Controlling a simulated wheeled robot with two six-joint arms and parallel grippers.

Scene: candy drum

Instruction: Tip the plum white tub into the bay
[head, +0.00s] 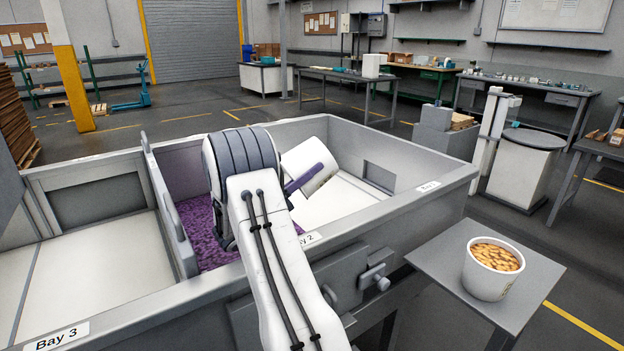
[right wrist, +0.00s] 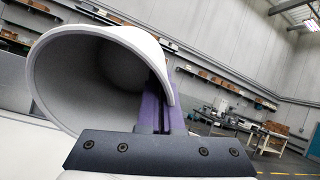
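The white tub (head: 312,168) is held tilted on its side over the bays, and its open mouth shows in the right wrist view (right wrist: 95,75). The part of its inside that I see looks empty, with the deep end in shadow. My right gripper (head: 304,180) has purple fingers (right wrist: 155,108) that appear shut on the tub's wall at the rim. Purple candy (head: 205,228) covers the floor of the middle bay, labelled Bay 2 (head: 308,239); my right arm hides part of it. My left gripper is out of view.
Bay 3 (head: 62,335) at left and Bay 1 (head: 428,187) at right show pale floors. A grey divider (head: 168,205) stands left of the purple candy. A tub of orange-brown candy (head: 493,270) stands on a small grey table (head: 440,262) at right.

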